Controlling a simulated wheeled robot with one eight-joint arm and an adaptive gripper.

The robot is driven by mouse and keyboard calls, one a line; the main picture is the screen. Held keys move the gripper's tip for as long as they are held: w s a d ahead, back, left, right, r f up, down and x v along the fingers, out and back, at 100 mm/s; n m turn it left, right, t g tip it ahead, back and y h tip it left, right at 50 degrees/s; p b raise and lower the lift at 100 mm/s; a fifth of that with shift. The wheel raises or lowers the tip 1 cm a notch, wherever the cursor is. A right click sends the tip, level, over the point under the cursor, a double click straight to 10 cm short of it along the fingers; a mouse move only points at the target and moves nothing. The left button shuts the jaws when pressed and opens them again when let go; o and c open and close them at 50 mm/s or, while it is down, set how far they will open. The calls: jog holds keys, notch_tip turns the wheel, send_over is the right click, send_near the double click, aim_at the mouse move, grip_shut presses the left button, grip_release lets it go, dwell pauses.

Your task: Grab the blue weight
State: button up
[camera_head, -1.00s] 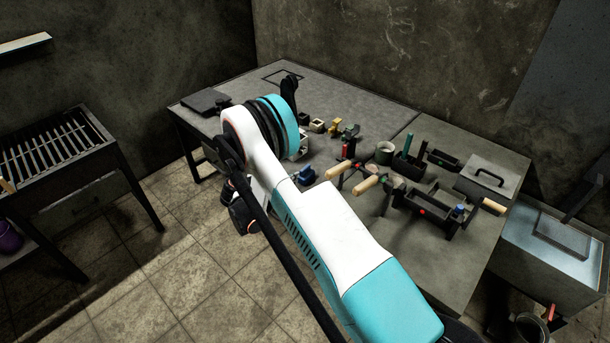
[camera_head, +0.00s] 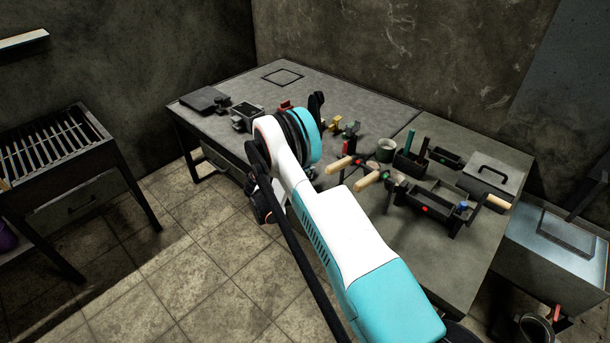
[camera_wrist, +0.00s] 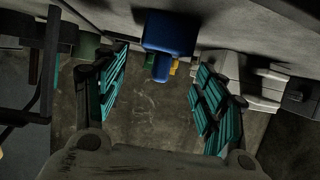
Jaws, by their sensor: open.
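The blue weight (camera_wrist: 170,34) shows at the upper middle of the wrist view, a block with a narrower rounded knob pointing down in the picture. My gripper (camera_wrist: 160,92) is open, with ribbed teal fingers to the left and right. The weight lies between the two finger directions but beyond the fingertips in the picture, and I see no finger touching it. In the head view my arm covers the spot where the weight stood, and the gripper's fingers are not clearly visible there.
The bench's back left is clear.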

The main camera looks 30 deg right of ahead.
jog(key=x, duration=0.1)
jog(key=b+x, duration=0.1)
jog(key=x, duration=0.1)
jog(key=shift+s+a+f, duration=0.1)
jog(key=shift+a+f, duration=0.05)
jog(key=shift+f, duration=0.1)
jog(key=shift+w+d, duration=0.2)
jog(key=shift+d, duration=0.2)
jog(key=shift+c, duration=0.6)
grip_shut()
